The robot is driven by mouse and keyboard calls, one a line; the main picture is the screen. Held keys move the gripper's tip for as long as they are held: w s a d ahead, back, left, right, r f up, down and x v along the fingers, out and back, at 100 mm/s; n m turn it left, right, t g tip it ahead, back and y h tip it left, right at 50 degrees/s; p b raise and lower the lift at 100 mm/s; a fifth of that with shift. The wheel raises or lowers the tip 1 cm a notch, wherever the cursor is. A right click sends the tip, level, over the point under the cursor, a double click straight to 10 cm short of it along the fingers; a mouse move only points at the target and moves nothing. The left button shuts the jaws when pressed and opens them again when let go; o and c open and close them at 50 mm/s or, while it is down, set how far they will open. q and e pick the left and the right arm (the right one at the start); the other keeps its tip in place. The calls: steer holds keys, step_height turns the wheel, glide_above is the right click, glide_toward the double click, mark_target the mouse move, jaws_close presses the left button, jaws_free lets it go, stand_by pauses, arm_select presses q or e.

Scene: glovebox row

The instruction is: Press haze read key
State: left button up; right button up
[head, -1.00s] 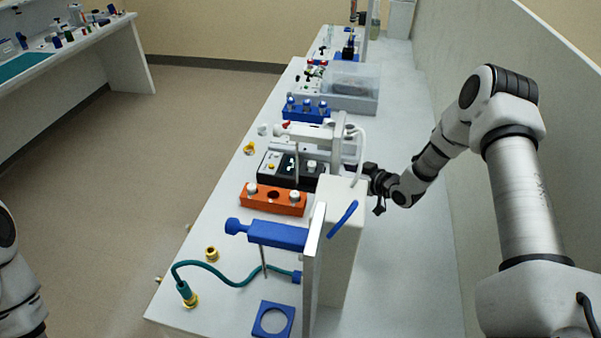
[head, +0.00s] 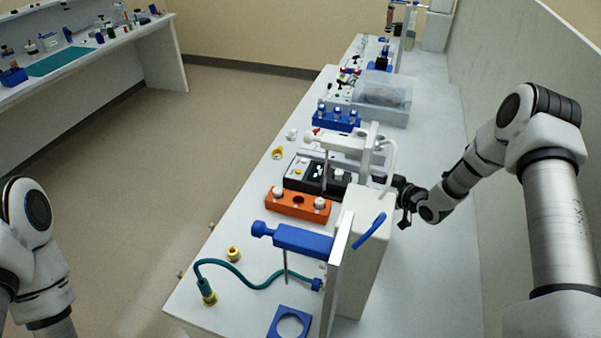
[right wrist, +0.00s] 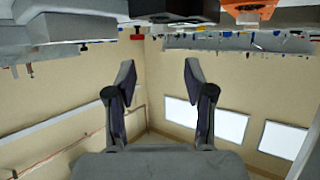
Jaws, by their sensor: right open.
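A black instrument box (head: 316,177) stands on the white bench, with a pale panel and small keys on its top. I cannot read which of its keys is the haze read key. My right gripper (head: 404,203) is low over the bench, to the right of the box and beside the white block. In the right wrist view my right gripper (right wrist: 160,78) is open, its two fingers apart with nothing between them. Part of my left arm shows at the left edge of the head view, but its gripper is out of frame.
A white block (head: 364,235) and an upright white plate (head: 339,258) stand near the right gripper. An orange holder (head: 298,204), a blue clamp (head: 300,240) and a teal hose (head: 240,282) lie nearer. The bench's right side is bare.

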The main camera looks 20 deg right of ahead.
stand_by(0.3)
jaws_close()
stand_by(1.1)
